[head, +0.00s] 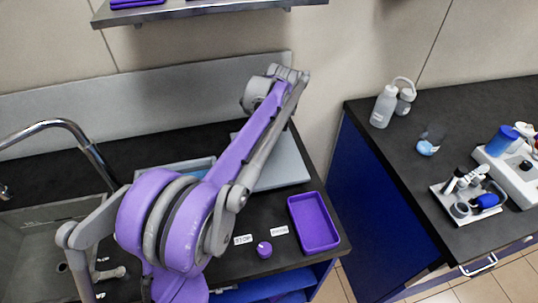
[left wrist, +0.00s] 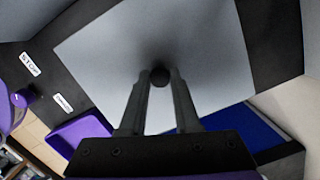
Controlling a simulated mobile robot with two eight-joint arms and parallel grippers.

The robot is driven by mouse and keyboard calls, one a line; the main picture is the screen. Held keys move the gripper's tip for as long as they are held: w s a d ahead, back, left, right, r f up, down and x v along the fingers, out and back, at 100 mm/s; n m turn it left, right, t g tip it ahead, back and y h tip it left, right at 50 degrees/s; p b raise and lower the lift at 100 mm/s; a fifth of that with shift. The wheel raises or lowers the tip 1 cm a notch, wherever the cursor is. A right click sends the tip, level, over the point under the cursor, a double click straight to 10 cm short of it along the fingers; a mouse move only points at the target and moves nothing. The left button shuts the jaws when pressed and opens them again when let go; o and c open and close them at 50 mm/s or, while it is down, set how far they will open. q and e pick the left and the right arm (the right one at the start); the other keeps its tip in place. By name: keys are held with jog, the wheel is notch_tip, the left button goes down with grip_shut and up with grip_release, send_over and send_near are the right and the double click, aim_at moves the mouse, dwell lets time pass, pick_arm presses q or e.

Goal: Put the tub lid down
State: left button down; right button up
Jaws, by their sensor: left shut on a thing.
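The tub lid (head: 283,168) is a flat grey panel over the right part of the sink counter, partly hidden by my left arm. In the left wrist view the lid (left wrist: 110,60) fills the middle, with a small dark round knob (left wrist: 160,76). My left gripper (left wrist: 161,78) is shut on this knob. Its fingers are hidden in the head view. I cannot tell whether the lid touches the counter. The tub (head: 150,170), with blue inside, shows partly behind my arm, left of the lid. My right gripper is not in view.
A purple tray (head: 314,223) lies in front of the lid, by the counter's right edge. A purple knob (head: 264,249) and two labels are left of it. A sink with a tap (head: 60,126) is at left. A second counter (head: 400,150) with bottles and equipment stands right, across a gap.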

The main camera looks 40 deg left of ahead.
aim_at(274, 155)
pick_arm(q)
jog(key=shift+f, duration=1.85)
jog(key=shift+f+b, duration=0.2)
jog(key=shift+b, duration=0.1)
jog(key=c, duration=0.6)
grip_release()
jog(key=shift+r, duration=0.15)
jog(key=r, duration=0.4)
jog(key=d+r+p, duration=0.1)
jog(key=r, duration=0.3)
jog(key=w+r, duration=0.1)
jog(key=r, duration=0.3)
jog(key=shift+d, duration=0.3)
jog(key=shift+p, duration=0.3)
